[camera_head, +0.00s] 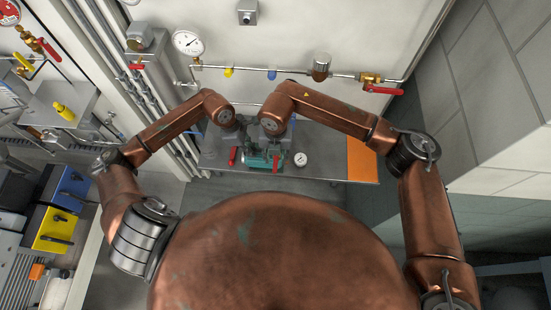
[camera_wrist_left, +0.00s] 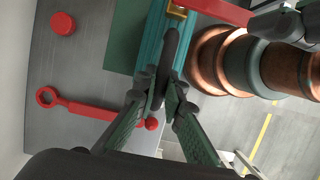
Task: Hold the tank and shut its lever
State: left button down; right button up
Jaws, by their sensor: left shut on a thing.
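The teal tank (camera_head: 258,161) lies on the grey table (camera_head: 330,168), below my two hands in the head view. In the left wrist view its teal body (camera_wrist_left: 150,50) is at the top centre, with a dark curved handle (camera_wrist_left: 171,45). My left gripper (camera_wrist_left: 162,90) is shut on this handle, one green-padded finger on each side. A red lever (camera_wrist_left: 215,10) with a brass fitting shows at the tank's upper end. Part of my right gripper (camera_wrist_left: 287,22) is near that lever at the top right; its fingertips are not clear, and contact cannot be told.
A red ring-ended wrench (camera_wrist_left: 85,108) and a red round cap (camera_wrist_left: 62,23) lie on the table in the left wrist view. A round gauge (camera_head: 300,159) and an orange panel (camera_head: 361,160) are right of the tank. A wall pipe (camera_head: 290,73) with valves runs behind.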

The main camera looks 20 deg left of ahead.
pick_arm(q)
jog(key=shift+s+f, duration=0.1)
jog(key=shift+f, duration=0.05)
jog(key=c, duration=1.9)
grip_release()
jog(key=shift+c, duration=0.2)
